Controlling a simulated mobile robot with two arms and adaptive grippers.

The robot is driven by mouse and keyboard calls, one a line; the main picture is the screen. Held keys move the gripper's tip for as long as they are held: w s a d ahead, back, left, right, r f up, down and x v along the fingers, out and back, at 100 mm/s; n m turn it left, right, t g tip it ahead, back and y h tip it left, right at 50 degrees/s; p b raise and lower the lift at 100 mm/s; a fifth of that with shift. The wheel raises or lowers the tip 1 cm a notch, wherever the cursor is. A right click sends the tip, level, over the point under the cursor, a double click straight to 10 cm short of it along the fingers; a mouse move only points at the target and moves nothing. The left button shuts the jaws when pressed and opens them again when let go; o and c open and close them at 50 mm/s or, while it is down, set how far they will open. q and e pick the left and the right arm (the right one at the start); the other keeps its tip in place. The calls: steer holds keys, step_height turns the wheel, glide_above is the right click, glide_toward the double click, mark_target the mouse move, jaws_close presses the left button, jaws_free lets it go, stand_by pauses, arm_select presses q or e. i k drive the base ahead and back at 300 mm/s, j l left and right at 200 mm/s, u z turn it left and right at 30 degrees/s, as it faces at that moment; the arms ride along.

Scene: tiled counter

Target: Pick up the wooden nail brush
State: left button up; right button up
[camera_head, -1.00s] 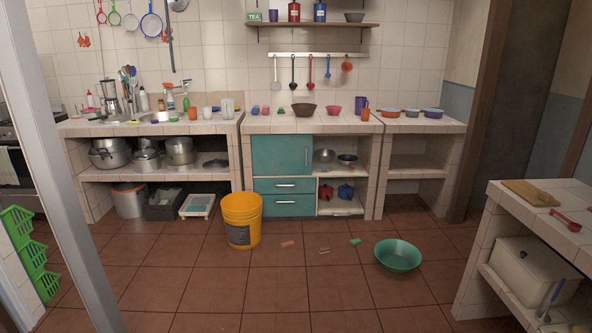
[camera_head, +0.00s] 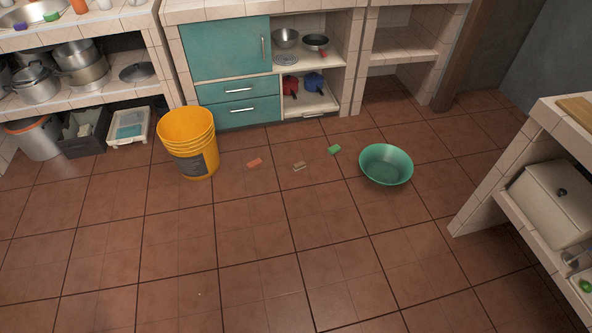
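A small brown item (camera_head: 299,166), which looks like the wooden nail brush, lies on the red tiled floor between the yellow bucket and the green basin. A pale strip shows along its lower edge; it is too small to make out bristles clearly. An orange-red block (camera_head: 254,163) lies to its left and a green block (camera_head: 334,149) to its right, both apart from it. Neither of my grippers shows in the head view.
A yellow bucket (camera_head: 187,143) stands to the left and a green basin (camera_head: 386,164) sits to the right on the floor. Tiled counters with a teal cabinet (camera_head: 227,49) are behind. A tiled counter (camera_head: 536,150) stands at right. The floor in front is clear.

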mark_target(297, 166)
steer(key=i+j, duration=0.1)
steer(key=i+l, duration=1.4)
steer(key=i, duration=0.15)
